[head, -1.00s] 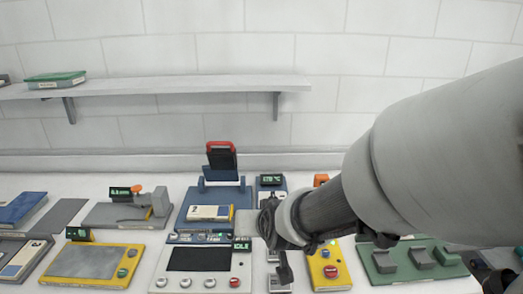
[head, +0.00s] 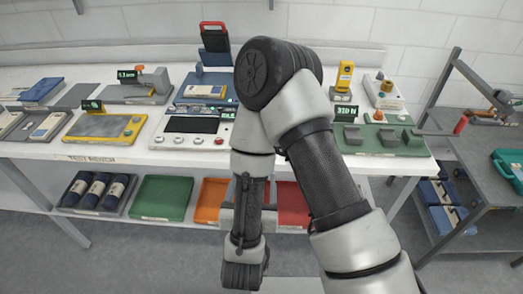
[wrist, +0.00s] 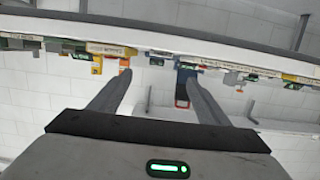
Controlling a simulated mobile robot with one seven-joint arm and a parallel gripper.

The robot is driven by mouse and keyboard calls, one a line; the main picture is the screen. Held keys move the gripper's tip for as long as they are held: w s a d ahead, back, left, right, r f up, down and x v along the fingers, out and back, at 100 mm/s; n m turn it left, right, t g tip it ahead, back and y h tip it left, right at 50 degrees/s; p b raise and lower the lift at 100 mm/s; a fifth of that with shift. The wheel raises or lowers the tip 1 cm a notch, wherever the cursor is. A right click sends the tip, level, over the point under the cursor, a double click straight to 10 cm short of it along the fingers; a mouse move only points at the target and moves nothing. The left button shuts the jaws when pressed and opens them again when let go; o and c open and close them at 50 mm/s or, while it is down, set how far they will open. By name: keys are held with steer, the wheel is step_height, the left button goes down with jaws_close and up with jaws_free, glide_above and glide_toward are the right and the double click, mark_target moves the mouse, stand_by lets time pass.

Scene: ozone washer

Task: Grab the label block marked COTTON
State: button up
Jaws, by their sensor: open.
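I cannot make out any block marked COTTON in either view; the lettering on the small items is too small to read. In the wrist view my gripper (wrist: 157,88) has two dark fingers spread apart with nothing between them. That view looks upside down, with the bench devices along the top and the wall below. In the head view my arm stands in front of the middle of the white test bench (head: 100,150) and hides part of it. My fingers cannot be made out in the head view.
Devices crowd the bench, among them a yellow panel (head: 105,128) and a green fixture (head: 385,139). Below are a rack of dark bottles (head: 95,190), a green bin (head: 162,197), an orange bin (head: 211,200) and a red bin (head: 292,205). A grey side table (head: 485,150) stands right.

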steer(key=shift+w+d+f+b, duration=0.1)
steer(key=shift+w+f+b, duration=0.5)
steer(key=shift+w+b, duration=1.8)
steer(key=shift+w+d+f+b, duration=0.1)
steer(key=shift+w+f+b, duration=0.45)
steer(key=shift+w+b, duration=1.85)
steer(key=shift+w+f+b, duration=0.6)
steer(key=shift+w+b, duration=0.55)
steer(key=shift+w, duration=2.5)
steer(key=c, duration=1.2)
